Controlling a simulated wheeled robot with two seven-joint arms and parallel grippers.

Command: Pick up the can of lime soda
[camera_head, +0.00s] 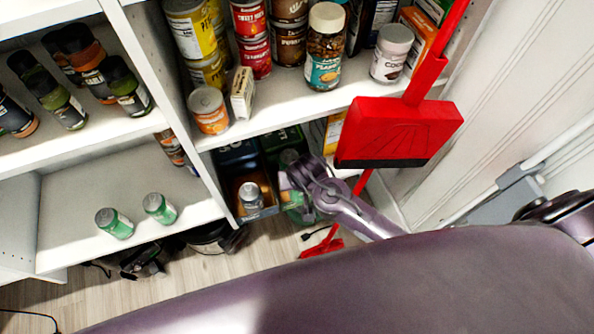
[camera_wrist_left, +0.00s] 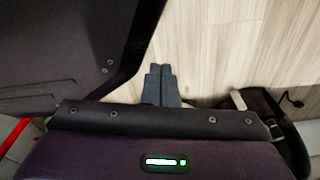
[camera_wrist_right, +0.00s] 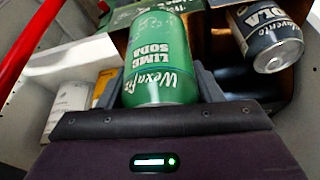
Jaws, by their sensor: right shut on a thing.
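The green can of lime soda (camera_wrist_right: 160,62) fills the middle of the right wrist view, its white label upside down. My right gripper (camera_wrist_right: 162,86) is shut on it, with one dark finger on each side. In the head view the can (camera_head: 286,186) is partly hidden by my right gripper (camera_head: 298,178), low beneath the shelf. In the left wrist view my left gripper (camera_wrist_left: 161,72) has its fingers together with nothing between them, above the wood floor. It does not show clearly in the head view.
A dark cola can (camera_wrist_right: 268,38) stands beside the lime soda, in a dark blue box (camera_head: 238,154). A red dustpan (camera_head: 400,130) hangs close above my right arm. Two green cans (camera_head: 160,208) stand on the lower left shelf. Jars and tins crowd the upper shelf (camera_head: 290,108).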

